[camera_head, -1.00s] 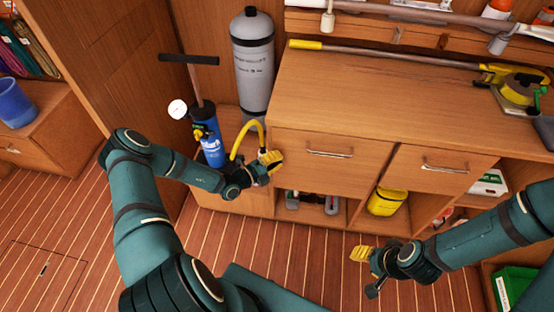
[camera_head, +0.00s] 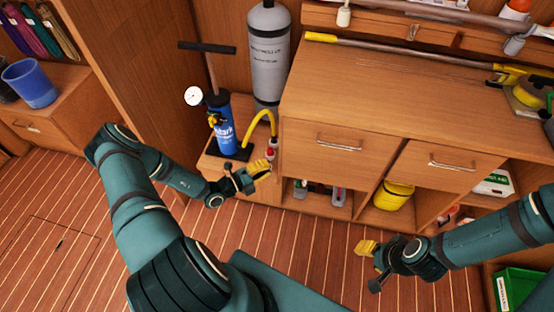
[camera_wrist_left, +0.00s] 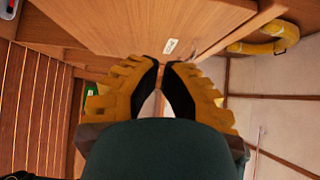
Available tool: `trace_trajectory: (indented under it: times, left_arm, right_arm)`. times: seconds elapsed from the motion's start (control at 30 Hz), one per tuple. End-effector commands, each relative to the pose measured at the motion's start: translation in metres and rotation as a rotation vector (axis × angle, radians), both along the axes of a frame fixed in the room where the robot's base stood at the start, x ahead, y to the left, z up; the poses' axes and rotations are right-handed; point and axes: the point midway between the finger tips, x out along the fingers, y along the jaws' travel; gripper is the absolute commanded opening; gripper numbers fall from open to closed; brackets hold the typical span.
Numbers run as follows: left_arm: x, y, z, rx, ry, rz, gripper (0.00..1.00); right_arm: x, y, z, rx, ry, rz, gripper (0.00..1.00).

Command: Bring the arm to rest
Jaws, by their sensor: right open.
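My left gripper (camera_head: 258,170) hangs in front of the hose and the lower cabinet front, at the end of my left arm (camera_head: 150,175). In the left wrist view its two yellow fingers (camera_wrist_left: 162,68) have their tips almost together, with nothing visible between them. It looks shut and empty. My right gripper (camera_head: 367,249) is open above the plank floor at the right, below the yellow container. Nothing shows in it.
A blue pump (camera_head: 224,125) with a T-handle and yellow hose (camera_head: 262,122) stands behind my left gripper, beside a grey cylinder (camera_head: 268,60). The wooden cabinet (camera_head: 390,90) has drawers and open shelves, one with a yellow container (camera_head: 393,195). The plank floor (camera_head: 300,235) between the grippers is clear.

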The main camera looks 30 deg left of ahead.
Motion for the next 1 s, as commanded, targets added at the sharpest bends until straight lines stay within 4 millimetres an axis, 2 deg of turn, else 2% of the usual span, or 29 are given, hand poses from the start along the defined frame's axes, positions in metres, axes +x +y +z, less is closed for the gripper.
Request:
trace_trajectory:
  times: [0.1,0.3,0.43,0.5,0.57,0.67,0.7,0.77,0.8,0.83,0.9,1.0]
  left_arm:
    - [-0.010,0.006,0.000,0.000,0.001,-0.001,0.00]
    - [-0.016,0.009,0.000,0.000,0.000,0.000,0.00]
    - [-0.016,0.008,0.000,0.002,0.000,-0.003,0.00]
    - [-0.016,0.001,0.000,0.020,-0.001,-0.030,0.00]
    - [-0.017,-0.013,0.002,0.060,-0.006,-0.086,0.00]
    - [-0.026,-0.058,0.004,0.198,-0.036,-0.277,0.00]
    - [-0.035,-0.080,0.004,0.282,-0.062,-0.386,0.00]
    - [-0.054,-0.116,0.005,0.437,-0.130,-0.586,0.00]
    - [-0.070,-0.137,0.004,0.548,-0.192,-0.726,0.00]
    - [-0.082,-0.149,0.002,0.631,-0.246,-0.827,0.00]
    - [-0.109,-0.169,0.000,0.817,-0.395,-1.054,0.00]
    - [-0.140,-0.181,-0.003,1.072,-0.665,-1.353,0.00]
  right_arm:
    - [0.000,0.000,0.002,0.000,0.001,-0.001,0.47]
    - [-0.001,0.000,0.002,0.000,0.001,-0.001,0.47]
    - [-0.001,0.000,0.002,0.000,0.001,-0.001,0.47]
    - [0.000,0.000,0.002,0.000,0.001,-0.001,0.47]
    - [0.000,0.000,0.002,0.000,0.001,-0.001,0.47]
    - [0.000,0.000,0.002,0.000,0.001,-0.001,0.47]
    - [0.000,0.000,0.002,0.000,0.001,-0.001,0.47]
    - [0.000,0.000,0.002,0.000,0.001,-0.001,0.47]
    - [0.000,0.000,0.002,0.000,0.001,-0.001,0.47]
    - [0.000,0.000,0.002,0.000,0.001,-0.001,0.47]
    - [0.000,0.000,0.002,0.000,0.001,-0.001,0.47]
    - [0.000,0.000,0.002,0.000,0.001,-0.001,0.47]
